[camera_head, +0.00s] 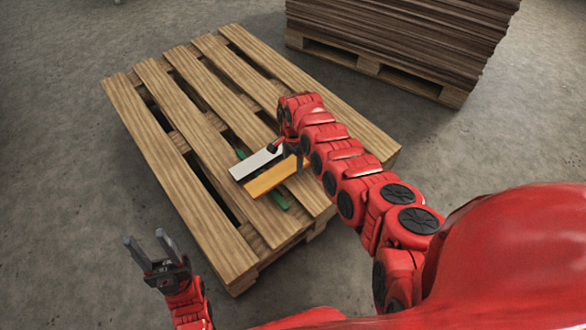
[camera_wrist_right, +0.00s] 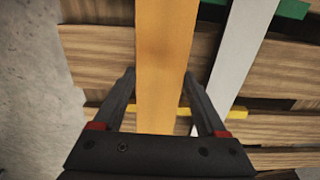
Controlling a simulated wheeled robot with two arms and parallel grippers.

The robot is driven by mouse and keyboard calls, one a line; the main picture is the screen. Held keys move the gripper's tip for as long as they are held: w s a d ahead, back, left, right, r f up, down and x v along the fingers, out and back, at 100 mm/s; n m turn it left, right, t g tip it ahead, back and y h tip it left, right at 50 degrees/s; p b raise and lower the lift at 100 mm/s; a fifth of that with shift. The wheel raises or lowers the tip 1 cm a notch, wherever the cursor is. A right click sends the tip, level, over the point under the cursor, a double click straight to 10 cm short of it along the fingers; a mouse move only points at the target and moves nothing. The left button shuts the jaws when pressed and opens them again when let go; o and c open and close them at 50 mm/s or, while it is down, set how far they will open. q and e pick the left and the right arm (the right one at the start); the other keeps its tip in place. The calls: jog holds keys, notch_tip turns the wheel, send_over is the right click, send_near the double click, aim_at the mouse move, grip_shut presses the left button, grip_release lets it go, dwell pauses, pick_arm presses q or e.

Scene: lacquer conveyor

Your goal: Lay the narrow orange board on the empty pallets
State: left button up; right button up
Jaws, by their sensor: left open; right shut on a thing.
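The narrow orange board (camera_head: 268,181) is at the near right part of the wooden pallet (camera_head: 165,160), beside a white board (camera_head: 250,166). My right gripper (camera_head: 290,148) is shut on the orange board. In the right wrist view the orange board (camera_wrist_right: 165,60) runs between the two fingers (camera_wrist_right: 160,75), with the white board (camera_wrist_right: 240,60) to its right. I cannot tell whether the orange board touches what lies below. My left gripper (camera_head: 144,238) is open and empty, left of the pallet's near corner.
A green board (camera_head: 278,199) shows partly beneath the orange and white boards. A yellow piece (camera_wrist_right: 238,112) crosses low in the wrist view. A pallet stacked with brown boards (camera_head: 400,35) stands at the back right. The far slats are bare, and concrete floor (camera_head: 60,170) is clear at left.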

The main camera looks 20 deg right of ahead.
aim_at(293, 163)
jog(key=shift+f+b, duration=1.4)
jog(key=shift+f, duration=0.55)
jog(key=o, duration=1.5)
jog(key=shift+r, duration=0.1)
